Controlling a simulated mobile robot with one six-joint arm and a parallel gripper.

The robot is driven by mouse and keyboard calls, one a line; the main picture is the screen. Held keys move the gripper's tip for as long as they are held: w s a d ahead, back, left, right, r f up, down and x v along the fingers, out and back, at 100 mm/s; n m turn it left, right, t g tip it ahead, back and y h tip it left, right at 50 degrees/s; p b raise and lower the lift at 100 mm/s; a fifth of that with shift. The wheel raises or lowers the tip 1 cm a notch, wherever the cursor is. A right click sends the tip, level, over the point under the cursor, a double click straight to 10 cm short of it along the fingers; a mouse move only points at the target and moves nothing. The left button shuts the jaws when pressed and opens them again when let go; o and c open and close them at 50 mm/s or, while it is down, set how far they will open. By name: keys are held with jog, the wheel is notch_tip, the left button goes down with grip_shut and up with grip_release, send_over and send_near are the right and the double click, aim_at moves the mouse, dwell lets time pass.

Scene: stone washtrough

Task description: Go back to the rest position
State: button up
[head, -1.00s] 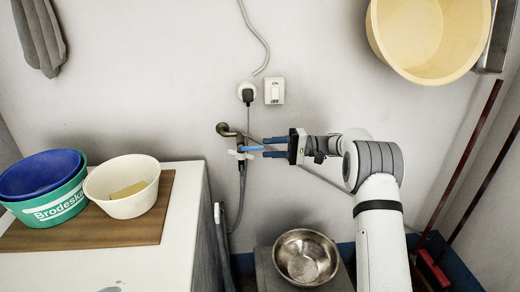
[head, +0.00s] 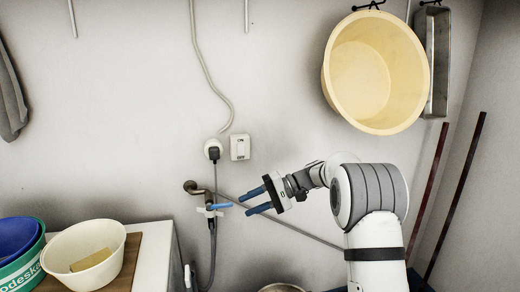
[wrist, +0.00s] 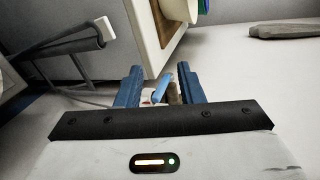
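My gripper (head: 244,206) has two blue fingers spread apart with nothing held between them. It hangs in front of the wall, just right of a tap (head: 191,187) with a blue lever (head: 222,206). The lever's end lies close to the fingertips but looks apart from them. In the wrist view the fingers (wrist: 158,75) stand open, and the blue lever (wrist: 158,88) shows in the gap, beyond them. My arm reaches up from the lower right with its wrist bent toward the tap.
A white bowl (head: 60,245) with a yellow block stands beside green and blue bowls at lower left. A metal bowl (head: 282,288) shows at the bottom edge. A yellow tub (head: 360,75) and a metal pan hang upper right. Red poles lean at right.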

jog(key=s+d+r+t+h+p, duration=0.1)
jog(key=s+d+h, duration=0.3)
jog(key=s, duration=0.7)
jog(key=s+d+r+t+h+p, duration=0.1)
jog(key=s+d+t+h+p, duration=0.2)
jog(key=s+d+h, duration=0.2)
jog(key=s+d+r+m+t+h+p, duration=0.1)
jog(key=s+d+h, duration=0.3)
jog(key=s, duration=1.2)
jog(key=d+t+p, duration=0.1)
jog(key=d, duration=0.3)
jog(key=shift+s+d+r+h, duration=0.15)
jog(key=shift+s+d+h, duration=0.15)
jog(key=shift+s+d, duration=0.1)
jog(key=shift+c, duration=0.2)
